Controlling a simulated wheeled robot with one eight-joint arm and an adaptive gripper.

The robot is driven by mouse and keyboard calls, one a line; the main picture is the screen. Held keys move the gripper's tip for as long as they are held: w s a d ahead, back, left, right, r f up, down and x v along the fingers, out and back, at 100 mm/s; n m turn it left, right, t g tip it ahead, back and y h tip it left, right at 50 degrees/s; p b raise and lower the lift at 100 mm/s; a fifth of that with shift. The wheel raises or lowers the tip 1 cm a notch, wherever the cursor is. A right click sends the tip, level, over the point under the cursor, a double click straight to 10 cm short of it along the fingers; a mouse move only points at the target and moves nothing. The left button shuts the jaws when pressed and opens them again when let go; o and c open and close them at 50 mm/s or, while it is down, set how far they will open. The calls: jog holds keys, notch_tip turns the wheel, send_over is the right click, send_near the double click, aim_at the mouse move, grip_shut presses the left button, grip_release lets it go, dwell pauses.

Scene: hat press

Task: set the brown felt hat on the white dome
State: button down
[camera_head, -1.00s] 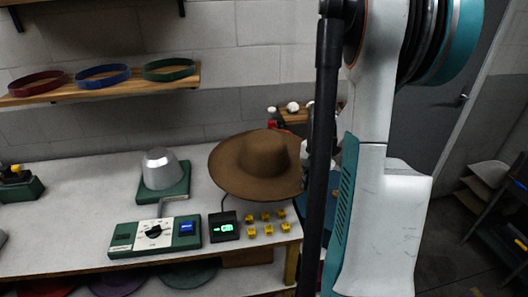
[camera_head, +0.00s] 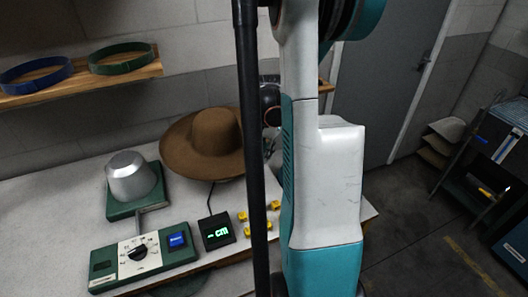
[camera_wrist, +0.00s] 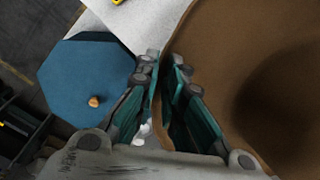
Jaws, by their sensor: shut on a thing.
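The brown felt hat (camera_head: 215,131) is crown up with a wide brim, at the back of the table in the head view. In the wrist view the hat (camera_wrist: 235,55) fills the right side. My gripper (camera_wrist: 161,65) is shut on the brim's edge, one finger on each side. In the head view my arm hides most of the gripper. The dome (camera_head: 130,178) looks pale silver-grey and stands bare on a green base, left of and nearer than the hat. The gap under the hat cannot be judged.
A green control box (camera_head: 143,254) with a dial and a small display (camera_head: 216,231) stand in front. Several yellow blocks (camera_head: 258,229) lie to their right. A shelf (camera_head: 90,82) with blue and green bands hangs at upper left. A blue octagonal surface (camera_wrist: 85,85) shows in the wrist view.

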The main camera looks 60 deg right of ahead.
jog(key=shift+f+b, duration=4.05)
jog(key=shift+f, duration=1.75)
jog(key=shift+f+b, duration=0.8)
jog(key=shift+f, duration=0.05)
jog(key=c, duration=1.6)
grip_release()
notch_tip(320, 180, up, 12)
jog(key=shift+s, duration=0.25)
